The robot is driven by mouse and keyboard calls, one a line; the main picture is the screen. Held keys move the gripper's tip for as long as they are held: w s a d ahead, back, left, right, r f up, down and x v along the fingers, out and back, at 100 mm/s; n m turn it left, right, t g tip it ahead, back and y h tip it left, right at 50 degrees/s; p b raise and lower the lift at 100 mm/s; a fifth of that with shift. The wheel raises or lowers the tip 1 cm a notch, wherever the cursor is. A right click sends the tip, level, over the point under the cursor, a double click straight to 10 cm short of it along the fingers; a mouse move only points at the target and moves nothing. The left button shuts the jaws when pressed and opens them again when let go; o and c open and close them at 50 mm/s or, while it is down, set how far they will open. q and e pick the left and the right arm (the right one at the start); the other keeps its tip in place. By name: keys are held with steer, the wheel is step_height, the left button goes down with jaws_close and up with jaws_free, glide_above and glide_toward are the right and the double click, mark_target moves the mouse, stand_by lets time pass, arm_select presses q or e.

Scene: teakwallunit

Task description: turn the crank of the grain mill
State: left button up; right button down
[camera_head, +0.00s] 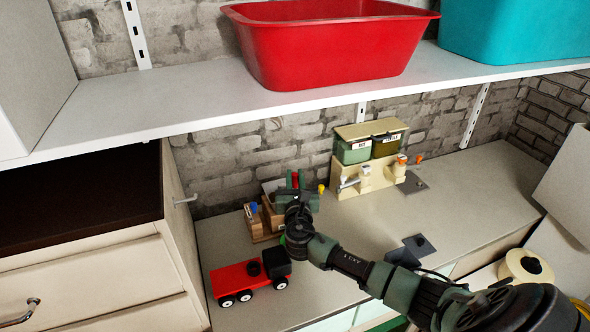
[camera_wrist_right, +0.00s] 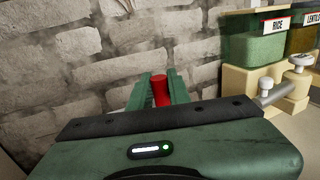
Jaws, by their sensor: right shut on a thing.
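The red handle knob of the crank (camera_wrist_right: 161,92) stands upright between the two green fingers of my right gripper (camera_wrist_right: 159,88) in the wrist view. In the head view the right gripper (camera_head: 294,187) is at the back of the counter and shut on this knob. My left gripper is in neither view.
A cream dispenser (camera_head: 365,178) with green rice and lentil bins stands to the right. A red toy truck (camera_head: 240,277) is at the front left. A white shelf (camera_head: 190,105) with a red tub (camera_head: 330,45) hangs above. The brick wall (camera_wrist_right: 80,60) is close behind.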

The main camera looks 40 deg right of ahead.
mark_target(295, 180)
steer(key=m+g+h, duration=0.1)
steer(key=m+h, duration=0.1)
steer(key=a+g+h, duration=0.1)
steer(key=shift+s+m+g, duration=0.25)
steer(key=shift+m+g, duration=0.05)
steer(key=shift+m, duration=0.1)
steer(key=m+g+h+b, duration=0.1)
steer(key=a+m+g+h+b, duration=0.1)
steer(key=g+h, duration=0.1)
steer(key=shift+s+f+m+g, duration=0.1)
steer(key=shift+s+m+g, duration=0.05)
steer(key=shift+m+g, duration=0.2)
steer(key=m+g+h+b, duration=0.1)
steer(key=m+g+b, duration=0.1)
steer(key=g, duration=0.1)
steer(key=a+m+g+h+b, duration=0.1)
steer(key=m+g+b, duration=0.1)
steer(key=g+b, duration=0.1)
steer(key=shift+s+a, duration=0.15)
steer(key=shift+a+r+m+g+b, duration=0.15)
steer(key=shift+r+m+g+b, duration=0.05)
steer(key=shift+m+g+b, duration=0.65)
steer(key=shift+r, duration=0.1)
steer(key=c, duration=1.3)
jaws_free()
